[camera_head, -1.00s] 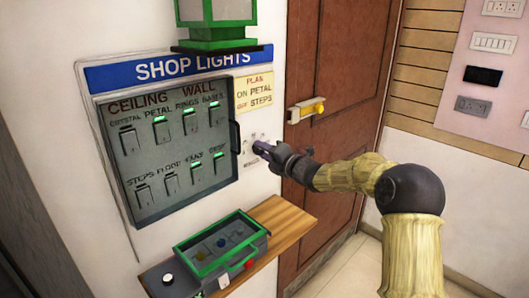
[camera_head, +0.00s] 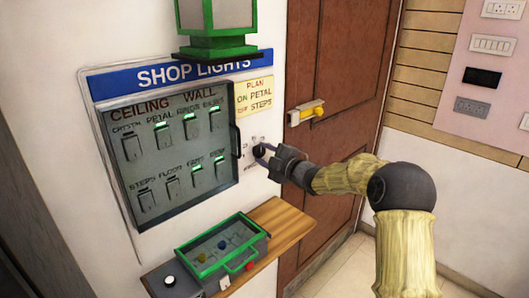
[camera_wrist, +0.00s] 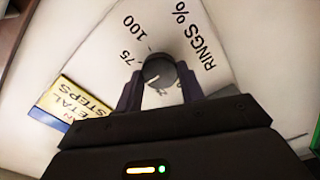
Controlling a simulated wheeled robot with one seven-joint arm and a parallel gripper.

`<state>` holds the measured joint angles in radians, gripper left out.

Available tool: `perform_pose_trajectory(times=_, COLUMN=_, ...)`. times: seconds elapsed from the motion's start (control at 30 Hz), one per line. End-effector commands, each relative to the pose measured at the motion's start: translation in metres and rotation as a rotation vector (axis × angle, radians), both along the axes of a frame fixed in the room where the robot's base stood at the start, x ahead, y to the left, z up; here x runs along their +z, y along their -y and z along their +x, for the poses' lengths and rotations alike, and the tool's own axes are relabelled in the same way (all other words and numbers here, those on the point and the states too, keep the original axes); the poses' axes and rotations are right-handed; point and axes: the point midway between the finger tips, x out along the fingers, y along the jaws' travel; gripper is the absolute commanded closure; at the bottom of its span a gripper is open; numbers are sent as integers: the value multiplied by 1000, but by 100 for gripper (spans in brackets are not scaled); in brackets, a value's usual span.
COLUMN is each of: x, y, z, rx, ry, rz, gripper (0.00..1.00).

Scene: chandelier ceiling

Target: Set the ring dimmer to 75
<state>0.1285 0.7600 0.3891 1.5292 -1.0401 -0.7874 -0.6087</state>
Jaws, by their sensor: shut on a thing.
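The ring dimmer is a dark round knob (camera_wrist: 160,72) on a white wall plate (camera_wrist: 190,35) lettered "RINGS %". The marks "100" and "75" show beside the knob in the wrist view. A short pale line shows on the knob's face, but I cannot tell exactly which value it points to. The knob (camera_head: 259,151) also shows in the head view, right of the switch panel. My gripper (camera_head: 263,155) is at the knob, with one finger on each side of it, shut on it. The fingers (camera_wrist: 160,92) hide the knob's sides and part of the scale.
A "SHOP LIGHTS" switch panel (camera_head: 182,150) with a dark handle is left of my gripper. A yellow plan sign (camera_head: 254,97) is above the dimmer. Below, a wooden shelf (camera_head: 285,228) carries a green-rimmed box (camera_head: 260,238). A brown door (camera_head: 325,150) is to the right.

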Motion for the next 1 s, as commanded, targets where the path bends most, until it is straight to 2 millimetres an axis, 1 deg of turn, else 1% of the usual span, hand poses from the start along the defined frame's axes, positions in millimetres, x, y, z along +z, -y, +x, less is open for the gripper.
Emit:
perform_pose_trajectory(times=0.6, x=1, y=0, z=0, rx=-1, ry=-437, rz=382, gripper=84)
perform_pose_trajectory(times=0.8, x=0, y=0, z=0, rx=-1, ry=-544, rz=477, gripper=84)
perform_pose_trajectory(times=1.0, x=-1, y=0, z=0, rx=-1, ry=-610, rz=536, gripper=84)
